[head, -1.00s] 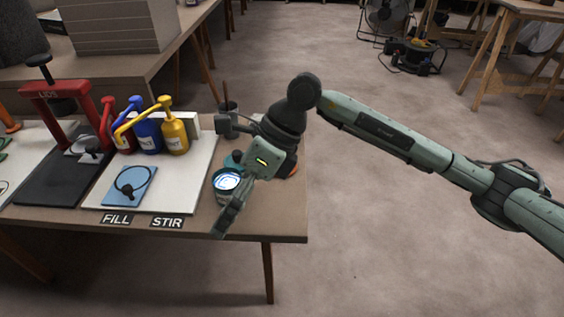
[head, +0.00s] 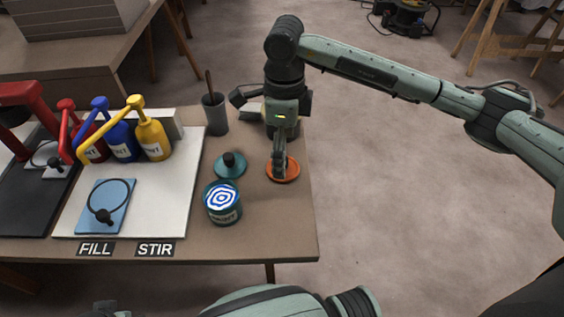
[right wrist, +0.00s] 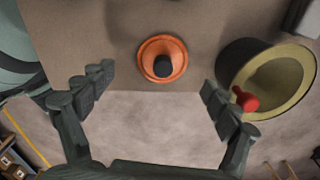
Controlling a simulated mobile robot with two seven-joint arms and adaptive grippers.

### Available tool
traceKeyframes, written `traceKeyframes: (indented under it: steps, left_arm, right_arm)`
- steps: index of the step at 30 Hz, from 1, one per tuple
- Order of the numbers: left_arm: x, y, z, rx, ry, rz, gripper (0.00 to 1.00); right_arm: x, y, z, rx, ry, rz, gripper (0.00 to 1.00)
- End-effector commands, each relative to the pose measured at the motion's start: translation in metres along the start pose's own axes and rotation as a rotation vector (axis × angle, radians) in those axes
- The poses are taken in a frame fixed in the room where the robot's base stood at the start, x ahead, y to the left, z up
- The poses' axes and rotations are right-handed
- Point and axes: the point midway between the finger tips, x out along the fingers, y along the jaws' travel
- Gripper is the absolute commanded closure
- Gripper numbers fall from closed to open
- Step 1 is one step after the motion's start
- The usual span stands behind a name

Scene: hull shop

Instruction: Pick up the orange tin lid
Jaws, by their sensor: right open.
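The orange tin lid (head: 292,172) lies on the table near its right edge, and a finger of my right gripper covers part of it in the head view. The right wrist view shows the lid (right wrist: 146,62) as an orange disc with a black knob. My right gripper (head: 280,160) points down over the lid. It is open and empty; in the right wrist view its fingers (right wrist: 158,92) are spread to either side of the lid, which looks a little beyond the fingertips. My left gripper is not in view.
A teal lid (head: 230,168) and an open tin with blue-and-white swirled paint (head: 222,203) stand left of the orange lid. A dark cup (head: 214,118) with a stick stands behind. Pump bottles (head: 122,140) are farther left.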

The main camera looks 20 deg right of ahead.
Motion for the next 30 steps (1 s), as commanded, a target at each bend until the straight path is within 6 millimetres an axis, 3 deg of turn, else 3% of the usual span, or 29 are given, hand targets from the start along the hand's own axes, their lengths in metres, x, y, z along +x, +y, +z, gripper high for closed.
traceKeyframes:
  steps: [6,16,27,30]
  left_arm:
    - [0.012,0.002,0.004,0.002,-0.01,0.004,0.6]
    - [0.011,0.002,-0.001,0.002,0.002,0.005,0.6]
    - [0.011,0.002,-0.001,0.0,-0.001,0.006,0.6]
    - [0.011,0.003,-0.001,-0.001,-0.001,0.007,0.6]
  right_arm:
    - [0.033,-0.002,0.002,0.001,0.001,0.003,0.11]
    - [0.04,-0.003,0.003,-0.001,-0.001,0.0,0.11]
    - [0.04,-0.002,0.002,0.0,0.0,0.0,0.57]
    - [0.041,-0.002,0.002,0.0,0.001,0.001,0.65]
